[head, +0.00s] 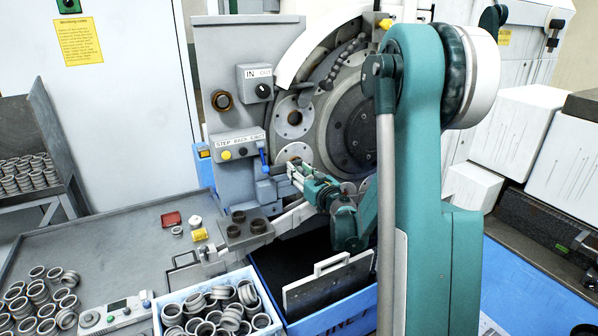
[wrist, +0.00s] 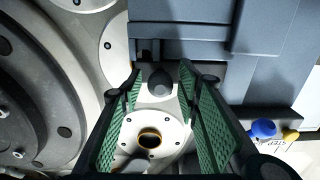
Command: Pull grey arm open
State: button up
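My gripper (head: 297,174) is at the front of the grinder, just below a pale disc with a ring in its hole (head: 296,151). In the wrist view my gripper (wrist: 159,85) is open, with its green pads apart. A dark rounded knob (wrist: 160,80) sits between the fingertips, with visible gaps on both sides. It appears to belong to a grey part at the grey-blue housing (wrist: 220,60); whether this is the grey arm I cannot tell for sure. The disc with its ring (wrist: 150,139) also shows below the knob. My gripper hides part of this area in the head view.
A blue lever (head: 264,160) is left of my gripper, beside the button panel (head: 238,146). A blue crate of rings (head: 162,312) and a dark bin with a blue rim (head: 335,315) stand below. A grey worktable (head: 120,245) lies left, with loose rings.

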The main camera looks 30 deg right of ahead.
grip_shut()
